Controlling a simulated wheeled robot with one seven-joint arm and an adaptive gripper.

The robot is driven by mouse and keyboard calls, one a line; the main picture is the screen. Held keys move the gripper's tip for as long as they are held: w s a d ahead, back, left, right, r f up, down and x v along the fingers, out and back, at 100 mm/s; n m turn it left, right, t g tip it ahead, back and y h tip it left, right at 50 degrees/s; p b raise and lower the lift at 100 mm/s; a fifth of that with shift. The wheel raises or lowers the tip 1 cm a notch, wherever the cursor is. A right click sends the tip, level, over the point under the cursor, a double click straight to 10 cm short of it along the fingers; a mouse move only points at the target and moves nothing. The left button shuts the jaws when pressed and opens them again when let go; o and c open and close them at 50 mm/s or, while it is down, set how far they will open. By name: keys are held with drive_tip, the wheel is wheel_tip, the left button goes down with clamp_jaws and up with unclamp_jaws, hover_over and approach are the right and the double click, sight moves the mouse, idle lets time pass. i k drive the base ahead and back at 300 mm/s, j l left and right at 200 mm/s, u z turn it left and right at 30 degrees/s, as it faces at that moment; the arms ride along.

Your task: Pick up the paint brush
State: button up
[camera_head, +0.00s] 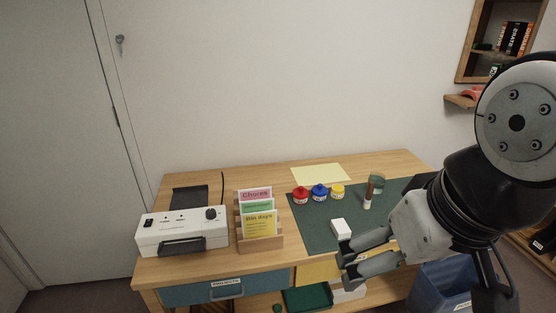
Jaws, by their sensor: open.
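I cannot clearly make out a paint brush. A small upright reddish-brown item with a pale lower end (368,194) stands near the back right of the dark green mat (315,231); I cannot tell what it is. A dark grey-green cup (379,180) stands just behind it and is partly covered by it. My gripper (346,267) is open, at the table's front edge. It points left, in front of the white block (341,229), and nothing shows between its fingers.
Red (300,195), blue (319,193) and yellow (337,192) paint pots stand at the mat's back. A card rack (278,242) and white machine (160,239) fill the left. A yellow sheet (322,174) lies behind. My arm hides the table's right end. A blue bin (430,289) stands below.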

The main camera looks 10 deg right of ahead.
sight(367, 200)
drive_tip(key=z, duration=0.55)
drive_tip(key=i, duration=1.05)
